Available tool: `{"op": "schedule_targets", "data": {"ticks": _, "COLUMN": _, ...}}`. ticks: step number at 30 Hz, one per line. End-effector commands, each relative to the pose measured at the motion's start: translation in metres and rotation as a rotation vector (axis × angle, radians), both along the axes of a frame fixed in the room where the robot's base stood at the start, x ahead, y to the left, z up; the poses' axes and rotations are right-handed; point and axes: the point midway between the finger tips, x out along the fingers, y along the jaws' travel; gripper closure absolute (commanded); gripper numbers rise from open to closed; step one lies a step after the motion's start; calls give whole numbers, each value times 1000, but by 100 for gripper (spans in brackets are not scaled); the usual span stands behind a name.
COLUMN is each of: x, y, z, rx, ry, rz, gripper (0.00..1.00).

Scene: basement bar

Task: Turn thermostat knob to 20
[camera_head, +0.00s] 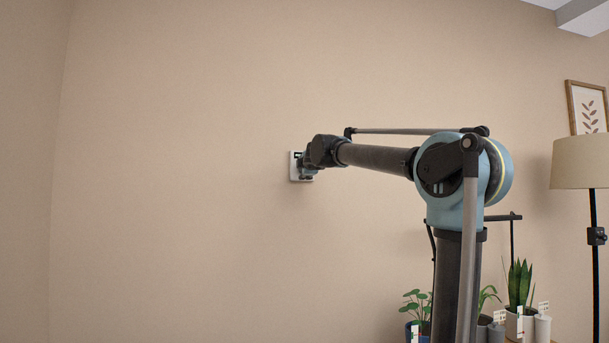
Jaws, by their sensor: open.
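The thermostat (293,168) is a small white plate with a dark display on the beige wall, left of the picture's middle. My gripper (306,172) is at the end of my outstretched arm, in front of the right part of the thermostat. The jaws are open but look small and dark here. The knob is hidden behind my gripper and wrist, so its setting cannot be read. I cannot tell whether the fingers touch it.
The wall around the thermostat is bare. At the right stand a floor lamp (585,162), a framed leaf picture (588,107) and several potted plants (519,285) low down. Another leafy plant (417,304) is just left of my arm's column.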

Motion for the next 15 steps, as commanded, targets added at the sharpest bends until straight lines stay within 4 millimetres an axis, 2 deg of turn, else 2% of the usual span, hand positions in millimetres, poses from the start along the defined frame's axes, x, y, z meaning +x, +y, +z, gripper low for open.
{"op": "schedule_targets", "data": {"ticks": 6, "x": -34, "y": -8, "z": 2, "rx": -1, "ry": 0, "rz": 1, "gripper": 53}}
{"op": "schedule_targets", "data": {"ticks": 15, "x": -75, "y": -17, "z": 4, "rx": 0, "ry": 1, "rz": 1, "gripper": 53}}
